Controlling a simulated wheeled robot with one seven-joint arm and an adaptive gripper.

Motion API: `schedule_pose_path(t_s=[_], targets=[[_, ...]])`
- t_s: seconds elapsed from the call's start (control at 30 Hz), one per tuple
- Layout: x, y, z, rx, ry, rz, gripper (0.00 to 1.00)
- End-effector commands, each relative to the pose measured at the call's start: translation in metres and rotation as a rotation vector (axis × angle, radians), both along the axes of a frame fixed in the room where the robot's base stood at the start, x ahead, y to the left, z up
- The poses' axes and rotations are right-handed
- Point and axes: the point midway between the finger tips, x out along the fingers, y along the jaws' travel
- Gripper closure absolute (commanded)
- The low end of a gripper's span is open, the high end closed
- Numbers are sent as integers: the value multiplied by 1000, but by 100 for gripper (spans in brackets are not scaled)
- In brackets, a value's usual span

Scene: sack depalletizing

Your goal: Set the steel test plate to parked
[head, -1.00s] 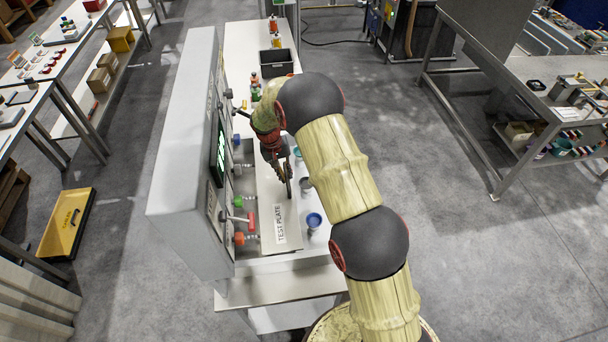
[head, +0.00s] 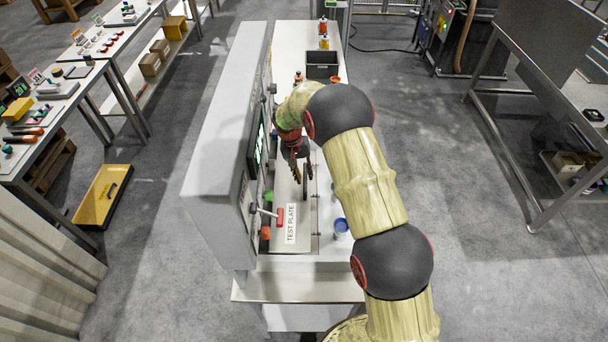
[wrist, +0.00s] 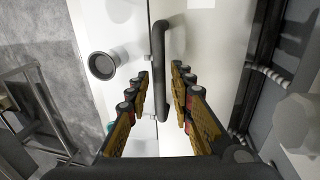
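The steel test plate (head: 292,243) is a pale flat panel labelled "TEST PLATE". It lies along the bench beside the grey cabinet in the head view, partly hidden by my arm. In the wrist view its pale surface (wrist: 208,45) bears a dark bar handle (wrist: 161,50). My gripper (wrist: 160,82) is open, with one finger on each side of the handle's line. I cannot tell whether the fingers touch it. In the head view my gripper (head: 303,182) points down over the plate.
The grey cabinet (head: 222,150) with a green-lit screen (head: 257,147) stands left of the plate. Red (head: 280,217), orange (head: 265,232) and green (head: 268,196) fittings project from it. A blue-rimmed cup (head: 341,226) stands right of the plate. A dark bin (head: 322,66) is farther back.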

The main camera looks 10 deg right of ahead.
Motion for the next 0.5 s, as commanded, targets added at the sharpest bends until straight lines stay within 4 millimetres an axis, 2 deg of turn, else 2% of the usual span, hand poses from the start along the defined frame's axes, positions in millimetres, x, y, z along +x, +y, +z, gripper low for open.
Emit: schedule_pose_path(t_s=[0.37, 0.5], targets=[[0, 0, 0, 0, 1, 0, 70], [1, 2, 10, 0, -1, 0, 70]])
